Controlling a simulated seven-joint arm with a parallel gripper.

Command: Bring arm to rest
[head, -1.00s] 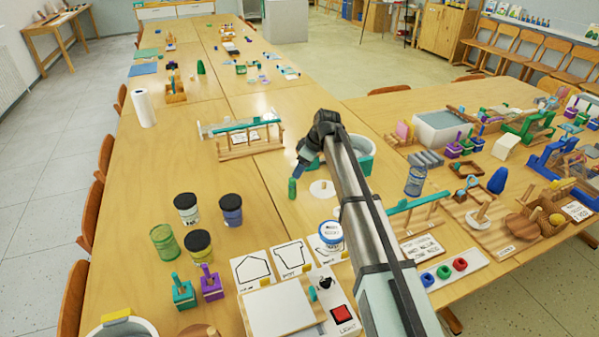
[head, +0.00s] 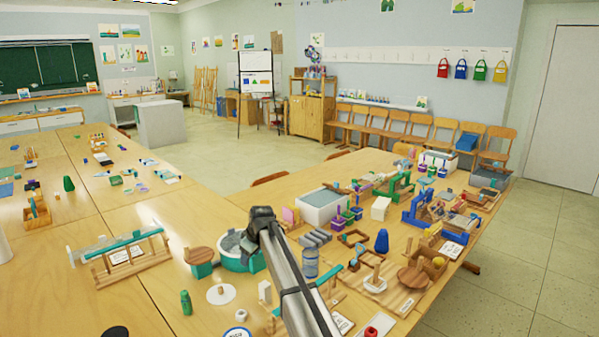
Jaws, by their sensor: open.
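My arm reaches up from the bottom middle of the head view. Its dark end joint stands in front of a teal round tub with a grey inside (head: 238,262). My gripper (head: 249,241) shows only as a small dark part below that joint, against the tub. The jaws are open, and nothing is seen held in them. The fingertips are too small and covered to make out fully. I cannot tell whether the gripper touches the tub.
Left of the tub are a round wooden piece on a teal block (head: 201,262), a small green bottle (head: 186,302) and a white disc (head: 221,294). A clear blue jar (head: 310,263) stands close right of the arm. A wooden rack (head: 125,258) is farther left.

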